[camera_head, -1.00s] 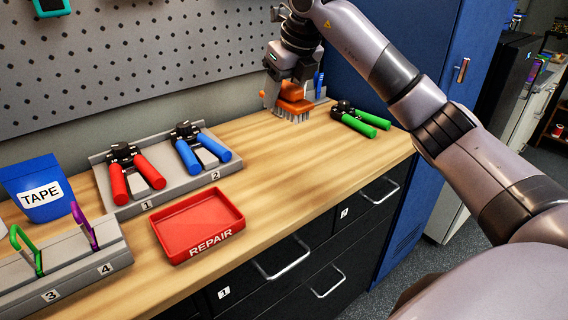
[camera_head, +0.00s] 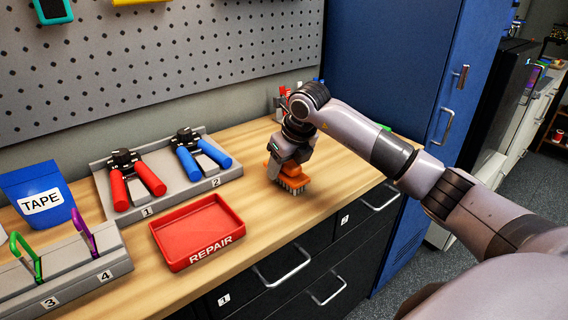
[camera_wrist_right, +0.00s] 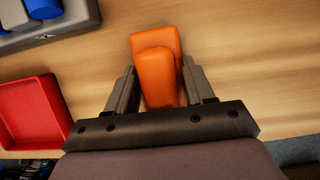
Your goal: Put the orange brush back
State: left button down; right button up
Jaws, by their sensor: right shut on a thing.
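The orange brush (camera_head: 291,180) has an orange body and grey bristles that point down. It is over the wooden bench top to the right of the red tray; I cannot tell whether the bristles touch the wood. My right gripper (camera_head: 284,164) is shut on it from above. In the right wrist view the brush (camera_wrist_right: 156,70) sits between the two fingers of the gripper (camera_wrist_right: 160,82). My left gripper is not in view.
The red REPAIR tray (camera_head: 198,232) and a grey rack (camera_head: 182,194) with red and blue-handled tools lie to the left. A grey holder (camera_head: 281,103) stands at the back behind my arm. Bench top (camera_head: 255,150) around the brush is clear. A blue cabinet (camera_head: 395,65) stands right.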

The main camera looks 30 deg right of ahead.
jog(key=shift+f, duration=0.15)
jog(key=o, duration=0.9)
jog(key=shift+r, duration=0.5)
jog(key=v, duration=1.1)
jog(key=shift+s+r, duration=0.15)
jog(key=shift+r, duration=0.1)
